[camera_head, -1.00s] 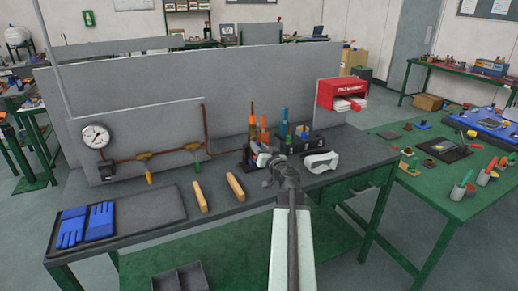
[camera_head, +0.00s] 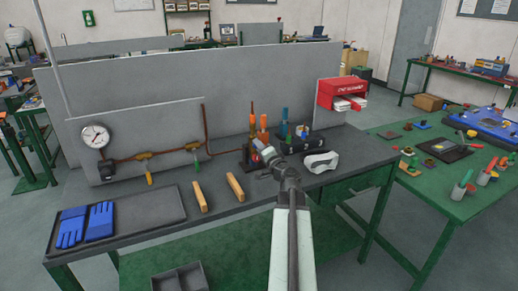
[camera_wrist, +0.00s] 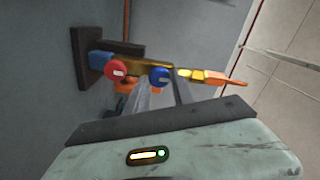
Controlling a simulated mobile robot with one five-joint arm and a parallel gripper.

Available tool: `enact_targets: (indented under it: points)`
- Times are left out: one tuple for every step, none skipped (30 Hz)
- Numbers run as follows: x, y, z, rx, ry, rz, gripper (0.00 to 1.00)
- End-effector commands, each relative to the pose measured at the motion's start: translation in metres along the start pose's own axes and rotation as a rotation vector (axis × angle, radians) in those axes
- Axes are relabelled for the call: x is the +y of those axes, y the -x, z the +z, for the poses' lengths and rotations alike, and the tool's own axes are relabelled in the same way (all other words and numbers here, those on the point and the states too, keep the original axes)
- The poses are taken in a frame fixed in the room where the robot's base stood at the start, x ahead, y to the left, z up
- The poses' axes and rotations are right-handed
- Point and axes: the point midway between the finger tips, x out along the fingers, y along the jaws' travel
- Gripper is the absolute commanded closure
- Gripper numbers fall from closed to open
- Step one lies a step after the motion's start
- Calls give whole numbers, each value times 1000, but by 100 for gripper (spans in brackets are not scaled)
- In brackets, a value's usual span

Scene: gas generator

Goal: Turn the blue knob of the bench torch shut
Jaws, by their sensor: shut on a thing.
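The bench torch shows in the wrist view with a brass body (camera_wrist: 137,61), a red knob (camera_wrist: 115,70), a blue knob (camera_wrist: 159,76) and an orange-tipped end (camera_wrist: 229,81). Its dark mount (camera_wrist: 93,58) stands at the left of that view. My gripper (camera_wrist: 161,82) is shut on the blue knob, which sits between its two fingertips. In the head view my gripper (camera_head: 262,151) reaches the torch stand at the back of the bench. The knob is too small there to make out clearly.
White goggles (camera_head: 321,161) lie just right of my gripper. A dark tool holder (camera_head: 304,142) stands behind them. Two wooden blocks (camera_head: 235,187) and a tray with blue gloves (camera_head: 101,221) lie left. A copper pipe (camera_head: 205,130) runs along the grey panel.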

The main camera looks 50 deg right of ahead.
Motion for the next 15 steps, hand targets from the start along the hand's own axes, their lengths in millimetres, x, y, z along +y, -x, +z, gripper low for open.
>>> enact_targets:
  points:
    - [-1, -1, 0, 1, -22, -2, 100]
    - [-1, -1, 0, 1, -34, -2, 100]
    - [-1, -1, 0, 1, -47, -2, 100]
    - [-1, -1, -1, 1, -55, -2, 100]
    - [-1, -1, -1, 1, -64, -2, 100]
    - [-1, -1, -1, 1, -72, -2, 100]
    - [-1, -1, -1, 1, -78, -2, 100]
    - [-1, -1, -1, 1, -82, -2, 100]
    - [-1, -1, -1, 1, -88, -2, 100]
    - [-1, -1, -1, 1, -91, -2, 100]
    - [-1, -1, -1, 1, -94, -2, 100]
    - [-1, -1, -1, 1, -96, -2, 100]
    - [0, -1, -1, 1, -97, -2, 100]
    - [0, -1, -1, 1, -97, -2, 100]
    - [0, -1, -1, 1, -98, -2, 100]
